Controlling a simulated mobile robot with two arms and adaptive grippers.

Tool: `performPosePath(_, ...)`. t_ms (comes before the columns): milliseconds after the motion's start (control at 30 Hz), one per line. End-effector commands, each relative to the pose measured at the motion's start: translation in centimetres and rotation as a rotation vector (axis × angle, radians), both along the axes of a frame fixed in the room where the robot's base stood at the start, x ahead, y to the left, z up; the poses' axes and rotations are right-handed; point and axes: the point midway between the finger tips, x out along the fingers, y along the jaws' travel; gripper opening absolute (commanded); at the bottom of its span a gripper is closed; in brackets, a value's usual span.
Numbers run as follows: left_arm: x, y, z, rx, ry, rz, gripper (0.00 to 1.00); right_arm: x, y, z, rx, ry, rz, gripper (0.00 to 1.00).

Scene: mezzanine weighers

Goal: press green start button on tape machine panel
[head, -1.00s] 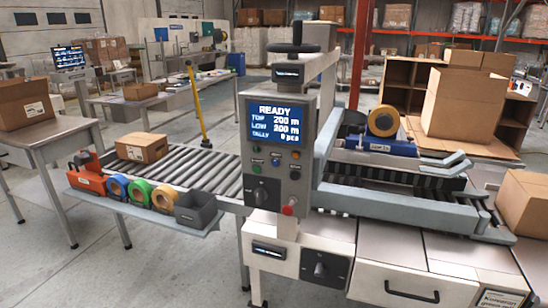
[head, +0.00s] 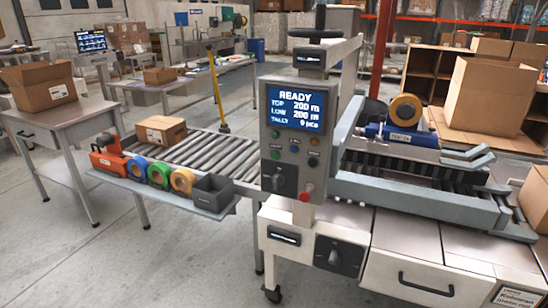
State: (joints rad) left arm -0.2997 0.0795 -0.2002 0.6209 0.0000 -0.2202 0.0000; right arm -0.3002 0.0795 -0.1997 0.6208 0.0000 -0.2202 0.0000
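The tape machine panel (head: 266,150) is a grey upright box on the machine's column in the middle of the head view. Its lit blue screen (head: 297,107) reads READY, with TOP 200 m, LOW 200 m and a tally of 0 pcs. Small coloured buttons sit in rows below the screen. A green button (head: 275,135) appears at the left of the upper row, but it is small and its label is not readable. Neither of my grippers is in view.
A roller conveyor (head: 215,155) carries a closed carton (head: 160,131) left of the panel. A side shelf holds tape rolls (head: 160,174) and a grey bin (head: 213,191). A table (head: 62,118) stands at left. The floor at lower left is clear.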

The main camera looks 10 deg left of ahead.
Motion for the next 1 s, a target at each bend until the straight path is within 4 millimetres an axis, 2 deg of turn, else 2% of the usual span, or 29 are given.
performPosePath(33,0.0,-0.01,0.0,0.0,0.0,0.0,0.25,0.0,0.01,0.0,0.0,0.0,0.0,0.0)
performPosePath(233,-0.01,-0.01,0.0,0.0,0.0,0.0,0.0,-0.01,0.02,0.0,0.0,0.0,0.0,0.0)
performPosePath(1000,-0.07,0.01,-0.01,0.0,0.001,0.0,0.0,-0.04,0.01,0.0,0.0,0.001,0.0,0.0)
